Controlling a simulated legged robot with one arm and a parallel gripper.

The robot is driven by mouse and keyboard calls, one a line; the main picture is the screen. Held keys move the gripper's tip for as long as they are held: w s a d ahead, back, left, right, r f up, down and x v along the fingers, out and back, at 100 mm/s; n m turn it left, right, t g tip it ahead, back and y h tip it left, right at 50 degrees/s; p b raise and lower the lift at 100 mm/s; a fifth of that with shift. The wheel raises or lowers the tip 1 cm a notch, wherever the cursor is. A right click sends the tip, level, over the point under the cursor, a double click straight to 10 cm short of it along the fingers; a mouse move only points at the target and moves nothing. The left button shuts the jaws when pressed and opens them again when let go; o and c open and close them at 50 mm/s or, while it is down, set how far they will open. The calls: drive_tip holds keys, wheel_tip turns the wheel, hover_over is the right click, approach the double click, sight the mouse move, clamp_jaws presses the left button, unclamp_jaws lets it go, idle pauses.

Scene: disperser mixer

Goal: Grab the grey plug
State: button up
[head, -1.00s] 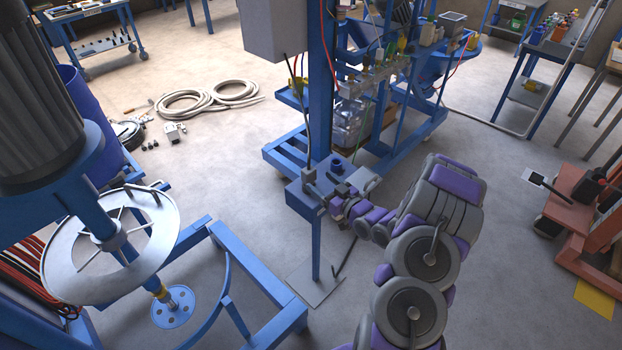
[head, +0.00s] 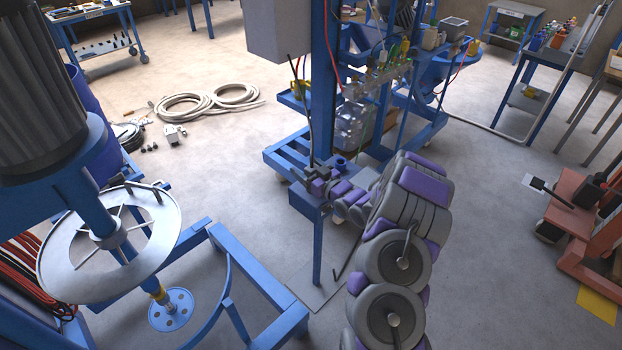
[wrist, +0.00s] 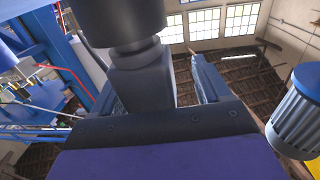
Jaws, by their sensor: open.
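My gripper (head: 320,186) is at the small blue stand (head: 307,205) in the middle of the head view. In the wrist view my gripper (wrist: 157,88) is open, with one finger on each side of a dark grey plug-like part (wrist: 140,82). This part has a wide round body at the top and a narrower block that reaches down between the fingers. I cannot tell whether either finger touches it. In the head view a small grey part (head: 310,173) stands at the stand's top, partly hidden by my gripper.
A blue round fitting (head: 340,163) is just behind my gripper. A blue frame (head: 322,80) with hanging cables rises close behind the stand. An orange pallet truck (head: 575,235) is at the right.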

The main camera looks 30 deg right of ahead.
drive_tip(key=shift+d, duration=0.6)
drive_tip(key=shift+c, duration=0.3)
drive_tip(key=shift+d+f, duration=0.1)
drive_tip(key=shift+d, duration=0.05)
drive_tip(key=shift+c, duration=1.5)
drive_tip(key=shift+a, duration=0.5)
drive_tip(key=c, duration=0.6)
drive_tip(key=shift+c, duration=0.8)
drive_tip(key=shift+d, duration=0.25)
drive_tip(key=shift+c, duration=0.2)
drive_tip(key=shift+d, duration=0.1)
